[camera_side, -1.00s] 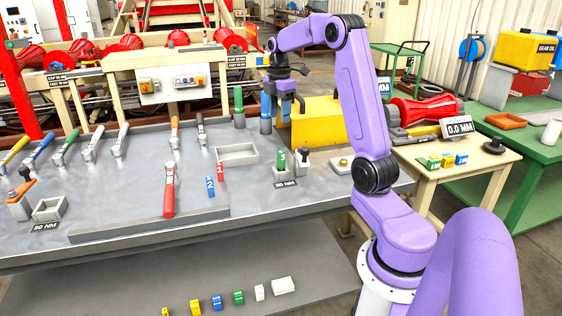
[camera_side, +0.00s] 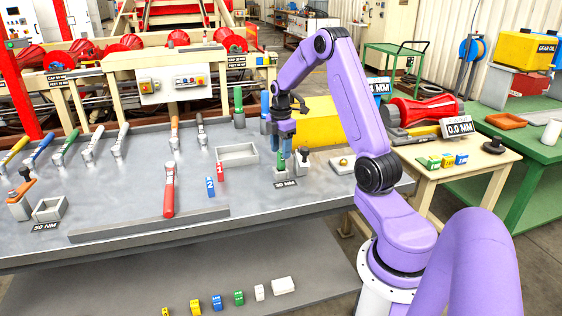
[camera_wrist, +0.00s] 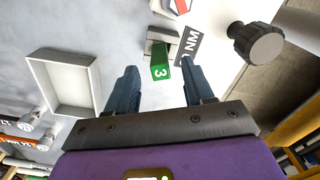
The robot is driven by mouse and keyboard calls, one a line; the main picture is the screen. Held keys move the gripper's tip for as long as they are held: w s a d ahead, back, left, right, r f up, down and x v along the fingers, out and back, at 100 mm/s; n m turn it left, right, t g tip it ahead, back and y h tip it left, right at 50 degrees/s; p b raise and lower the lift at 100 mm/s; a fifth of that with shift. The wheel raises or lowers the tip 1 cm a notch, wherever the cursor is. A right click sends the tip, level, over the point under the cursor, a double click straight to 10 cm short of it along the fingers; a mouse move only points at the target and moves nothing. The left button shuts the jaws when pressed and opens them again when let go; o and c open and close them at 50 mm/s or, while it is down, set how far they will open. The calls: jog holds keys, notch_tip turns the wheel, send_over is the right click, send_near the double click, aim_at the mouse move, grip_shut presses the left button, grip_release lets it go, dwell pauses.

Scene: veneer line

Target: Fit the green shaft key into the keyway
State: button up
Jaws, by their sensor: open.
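A green block marked 3 (camera_wrist: 160,71) stands in a small grey holder (camera_wrist: 163,38); in the side view the block (camera_side: 281,172) is mostly covered by my gripper. My gripper (camera_side: 284,154) is over this holder, fingers pointing down. In the wrist view the fingers of my gripper (camera_wrist: 159,78) are apart, with the block showing between them. I cannot tell whether a finger touches it. Other green pieces are a tall one (camera_side: 238,98) in a grey socket and a small one (camera_side: 239,297) on the lower shelf. I cannot make out a keyway.
A dark knob (camera_wrist: 255,43) stands close beside the holder. An empty grey tray (camera_side: 237,155) lies to its left, with blue 2 (camera_side: 210,187) and red 1 (camera_side: 221,171) pieces nearby. A yellow block (camera_side: 320,120) stands behind. Several wrenches occupy the left of the bench.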

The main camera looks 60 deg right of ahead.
aim_at(281, 152)
jog(key=shift+f, duration=2.4)
grip_shut()
jog(key=shift+r, duration=0.1)
jog(key=shift+r, duration=0.55)
notch_tip(281, 152, up, 2)
jog(key=shift+s+a+r, duration=0.1)
jog(key=shift+r, duration=0.1)
jog(key=s+a+r, duration=0.7)
jog(key=s+r, duration=0.2)
jog(key=s, duration=0.1)
jog(key=w+d+f+m, duration=0.1)
jog(key=w+d+f, duration=0.1)
jog(key=w, duration=0.1)
jog(key=w+d+f+m, duration=0.1)
jog(key=w+d+m, duration=0.1)
jog(key=w, duration=0.2)
jog(key=w+d+f+m, duration=0.1)
jog(key=w+d+f, duration=0.1)
jog(key=w+d, duration=0.1)
jog(key=shift+w+f, duration=0.15)
jog(key=shift+f, duration=0.2)
